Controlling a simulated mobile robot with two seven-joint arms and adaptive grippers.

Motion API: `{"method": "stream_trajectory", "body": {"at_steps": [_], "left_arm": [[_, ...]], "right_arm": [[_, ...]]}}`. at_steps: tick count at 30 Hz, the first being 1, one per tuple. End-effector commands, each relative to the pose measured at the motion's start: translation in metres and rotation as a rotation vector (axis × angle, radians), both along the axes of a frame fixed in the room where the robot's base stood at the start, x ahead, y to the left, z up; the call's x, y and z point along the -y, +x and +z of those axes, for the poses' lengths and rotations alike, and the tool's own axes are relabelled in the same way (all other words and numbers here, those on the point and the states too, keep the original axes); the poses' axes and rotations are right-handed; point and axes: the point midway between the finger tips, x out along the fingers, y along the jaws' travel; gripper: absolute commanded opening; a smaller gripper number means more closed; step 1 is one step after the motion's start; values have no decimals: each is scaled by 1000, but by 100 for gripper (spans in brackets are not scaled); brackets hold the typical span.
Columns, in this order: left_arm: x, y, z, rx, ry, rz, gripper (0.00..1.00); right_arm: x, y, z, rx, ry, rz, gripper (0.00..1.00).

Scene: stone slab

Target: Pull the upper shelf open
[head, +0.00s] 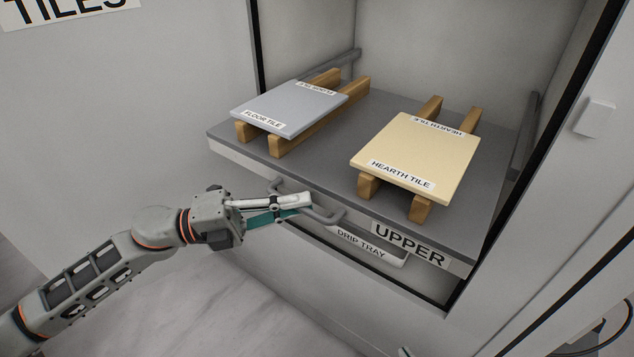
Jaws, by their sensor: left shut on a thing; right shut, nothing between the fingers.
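The upper shelf (330,158) is a dark grey slab with a light front edge and an "UPPER" label (410,244). It stands partly out past the cabinet's front opening. A grey bar handle (327,219) runs along its front edge. My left gripper (303,203) is shut on this handle, with its fingers around the bar.
A grey floor tile (290,106) and a cream hearth tile (420,152) lie on wooden bars on the shelf. A drip tray (362,245) sits under the shelf front. The cabinet's right frame (560,150) stands close beside. The floor in front is clear.

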Motion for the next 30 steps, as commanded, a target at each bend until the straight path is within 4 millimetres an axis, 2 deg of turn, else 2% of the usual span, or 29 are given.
{"method": "stream_trajectory", "body": {"at_steps": [3, 9, 24, 25, 27, 30], "left_arm": [[-11, -18, -2, -3, 2, -1, 0], [-22, -33, -1, -2, 1, -1, 0], [-26, -38, -1, 0, 0, 1, 0], [-26, -38, -1, 0, 0, 1, 11], [-26, -38, -1, 0, 0, 1, 26], [-26, -38, -1, 0, 0, 1, 26]], "right_arm": [[0, 1, 2, 2, 0, -1, 0], [0, 1, 3, 2, 0, -1, 0], [0, 1, 3, 2, 0, -1, 0], [0, 1, 3, 2, 0, -1, 0], [0, 1, 3, 2, 0, -1, 0], [0, 1, 3, 2, 0, -1, 0]]}}
